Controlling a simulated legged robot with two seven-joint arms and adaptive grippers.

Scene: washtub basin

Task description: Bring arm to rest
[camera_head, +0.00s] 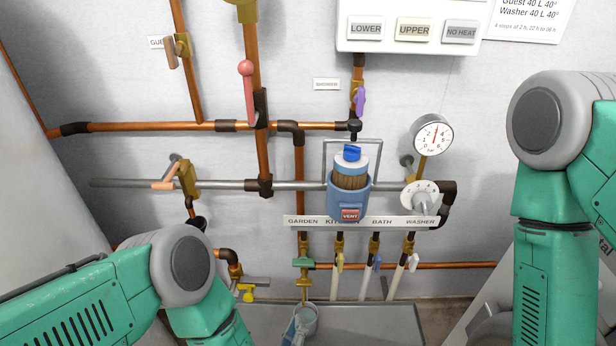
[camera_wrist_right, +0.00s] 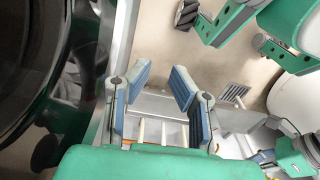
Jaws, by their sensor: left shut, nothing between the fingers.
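My left arm (camera_head: 80,300) comes in from the left and bends down at the bottom of the head view. What shows of my left gripper (camera_head: 298,328) is grey-blue fingers, shut and empty, low in front of the trough. Its lower part is cut off by the picture edge. My right arm (camera_head: 545,230) stands at the right of the head view, and its gripper is out of that picture. In the right wrist view my right gripper (camera_wrist_right: 159,72) is open, its two blue-padded fingers apart with nothing between them.
Copper pipes (camera_head: 150,127) with valves cover the wall. A pressure gauge (camera_head: 432,134), a blue canister (camera_head: 349,195) and a labelled strip (camera_head: 360,221) are at the middle right. A grey trough (camera_head: 370,325) lies below. A floor grate (camera_wrist_right: 234,92) shows in the wrist view.

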